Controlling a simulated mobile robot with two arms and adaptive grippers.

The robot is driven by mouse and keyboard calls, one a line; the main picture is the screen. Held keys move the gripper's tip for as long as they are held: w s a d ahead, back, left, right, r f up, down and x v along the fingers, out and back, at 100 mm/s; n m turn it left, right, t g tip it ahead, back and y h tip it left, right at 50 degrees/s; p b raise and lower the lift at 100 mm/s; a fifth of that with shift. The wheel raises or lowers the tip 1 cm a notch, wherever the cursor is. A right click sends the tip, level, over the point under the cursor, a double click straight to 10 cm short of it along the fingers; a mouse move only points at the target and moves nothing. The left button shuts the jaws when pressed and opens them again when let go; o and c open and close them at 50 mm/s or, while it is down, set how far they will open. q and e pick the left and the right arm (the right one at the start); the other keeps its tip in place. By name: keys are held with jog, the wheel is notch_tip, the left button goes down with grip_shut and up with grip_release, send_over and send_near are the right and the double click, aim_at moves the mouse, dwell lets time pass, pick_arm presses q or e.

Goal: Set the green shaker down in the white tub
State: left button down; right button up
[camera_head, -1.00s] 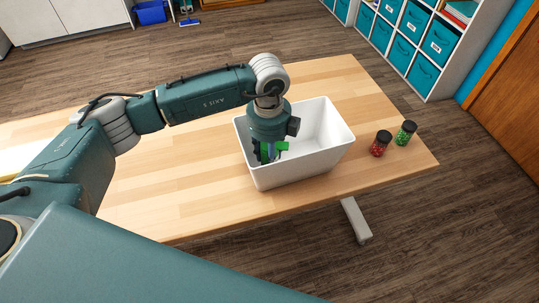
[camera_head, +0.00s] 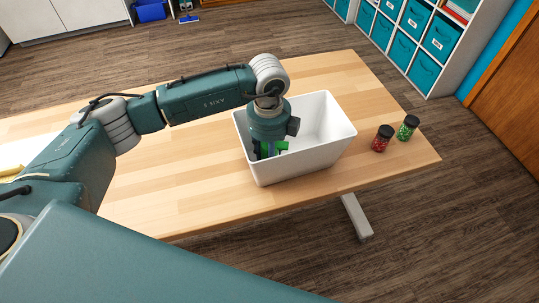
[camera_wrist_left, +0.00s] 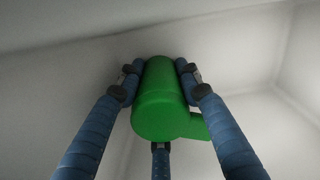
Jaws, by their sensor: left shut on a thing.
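The white tub (camera_head: 310,158) stands on the wooden table, open at the top. My left gripper (camera_head: 268,150) reaches down into the tub near its left side. In the left wrist view my left gripper (camera_wrist_left: 158,85) has its blue fingers shut on the green shaker (camera_wrist_left: 160,105). The shaker also shows in the head view (camera_head: 282,146), partly hidden by the gripper. Pale tub walls fill the background of the wrist view. I cannot tell whether the shaker touches the tub floor. My right gripper is in neither view.
The light wooden table (camera_head: 190,185) has free room left of and in front of the tub. A jar with red contents (camera_head: 381,140) and a jar with green contents (camera_head: 406,129), both with black lids, stand right of the tub.

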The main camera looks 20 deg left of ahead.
pick_arm(q)
grip_release()
dwell(0.5)
dwell(0.5)
jog(key=shift+r+p, duration=3)
jog(key=shift+r, duration=1.5)
